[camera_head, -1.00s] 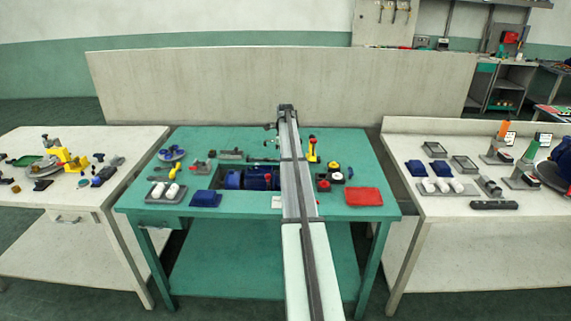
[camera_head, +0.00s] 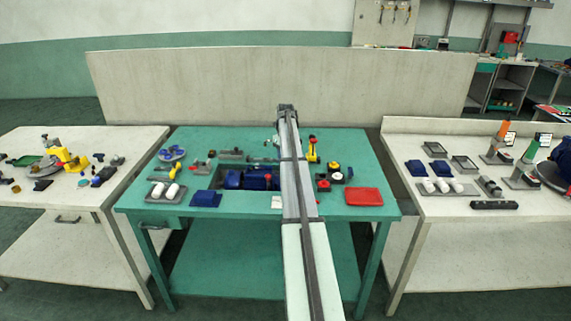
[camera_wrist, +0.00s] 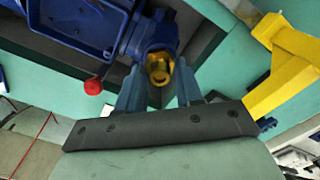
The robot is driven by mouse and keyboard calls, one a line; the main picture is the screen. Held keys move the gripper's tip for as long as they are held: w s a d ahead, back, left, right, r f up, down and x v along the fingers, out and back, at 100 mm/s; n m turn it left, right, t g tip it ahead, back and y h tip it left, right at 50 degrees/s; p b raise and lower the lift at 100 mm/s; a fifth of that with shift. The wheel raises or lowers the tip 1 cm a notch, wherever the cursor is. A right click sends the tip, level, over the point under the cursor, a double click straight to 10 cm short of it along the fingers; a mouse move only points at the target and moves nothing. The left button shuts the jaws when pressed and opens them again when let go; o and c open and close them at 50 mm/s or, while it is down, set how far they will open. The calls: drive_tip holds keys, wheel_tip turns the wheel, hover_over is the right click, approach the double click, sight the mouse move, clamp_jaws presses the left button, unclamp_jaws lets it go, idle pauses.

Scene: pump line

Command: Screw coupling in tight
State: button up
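A brass-yellow coupling (camera_wrist: 160,68) shows at the mouth of a blue pump port (camera_wrist: 150,38) in the wrist view. It appears seated in the port, but how deep its thread sits is hidden. My gripper (camera_wrist: 161,74) has its two blue-grey fingers on either side of the coupling. Small gaps seem to remain beside it, so the fingers look open around it. In the head view the blue pump (camera_head: 248,179) lies in the green table, left of my arm. My arm hides my gripper and the coupling there.
A red knob (camera_wrist: 93,86) stands left of the fingers. A yellow bracket (camera_wrist: 290,60) stands close on the right. On the green table (camera_head: 250,220) are a red box (camera_head: 363,196), a blue box (camera_head: 206,198) and small parts. Side tables flank it.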

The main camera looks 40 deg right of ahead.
drive_tip(key=shift+r, duration=0.1)
drive_tip(key=shift+r, duration=2.15)
